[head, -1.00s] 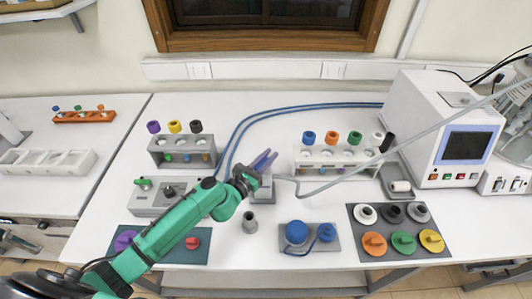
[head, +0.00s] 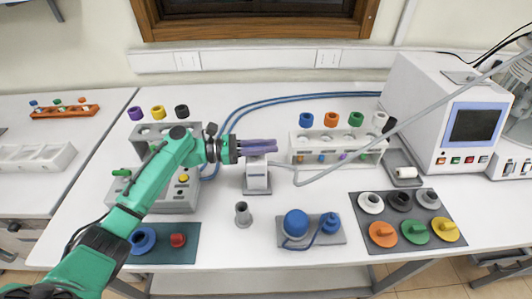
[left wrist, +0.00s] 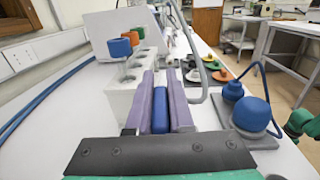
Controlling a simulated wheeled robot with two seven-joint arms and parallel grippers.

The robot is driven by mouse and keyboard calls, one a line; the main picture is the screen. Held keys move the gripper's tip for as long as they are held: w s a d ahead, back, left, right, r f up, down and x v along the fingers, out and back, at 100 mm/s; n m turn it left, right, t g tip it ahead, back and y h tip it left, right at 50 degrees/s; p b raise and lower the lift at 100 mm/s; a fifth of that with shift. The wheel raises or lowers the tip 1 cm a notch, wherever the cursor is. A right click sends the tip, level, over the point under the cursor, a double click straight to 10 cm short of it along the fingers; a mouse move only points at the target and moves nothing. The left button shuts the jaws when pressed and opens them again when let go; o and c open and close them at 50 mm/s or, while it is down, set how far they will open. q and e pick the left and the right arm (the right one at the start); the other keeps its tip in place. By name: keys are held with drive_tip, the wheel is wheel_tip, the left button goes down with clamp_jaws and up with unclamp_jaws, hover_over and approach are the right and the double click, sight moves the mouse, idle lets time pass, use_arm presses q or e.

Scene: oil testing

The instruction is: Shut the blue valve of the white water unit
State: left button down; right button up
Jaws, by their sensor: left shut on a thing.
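The white water unit (head: 257,182) is a small upright block on a grey base near the middle of the table, with hoses beside it. My left gripper (head: 262,148) points right across the top of the unit. In the left wrist view its two purple fingers (left wrist: 160,108) are shut on the blue valve (left wrist: 160,112), which shows as a blue bar running along between them. In the head view the fingers hide the valve. My right gripper does not show; only a green part of my right arm is at the right edge of the left wrist view.
A white rack (head: 337,146) with coloured caps stands just right of the unit. A grey metal cup (head: 243,214) and a grey plate with blue bulbs (head: 297,224) are in front. Blue hoses (head: 300,98) run behind. A mat of coloured caps (head: 405,242) lies at right.

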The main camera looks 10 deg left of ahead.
use_arm(q)
drive_tip(key=shift+s+m+g+b, duration=0.15)
drive_tip(key=shift+m+g+b, duration=0.4)
drive_tip(key=shift+g, duration=0.15)
drive_tip(key=shift+d+h, duration=0.1)
drive_tip(key=shift+h, duration=0.2)
drive_tip(key=c, duration=0.8)
unclamp_jaws()
drive_tip(key=b+v, duration=0.5)
drive_tip(key=v, duration=0.9)
drive_tip(key=shift+a, duration=0.3)
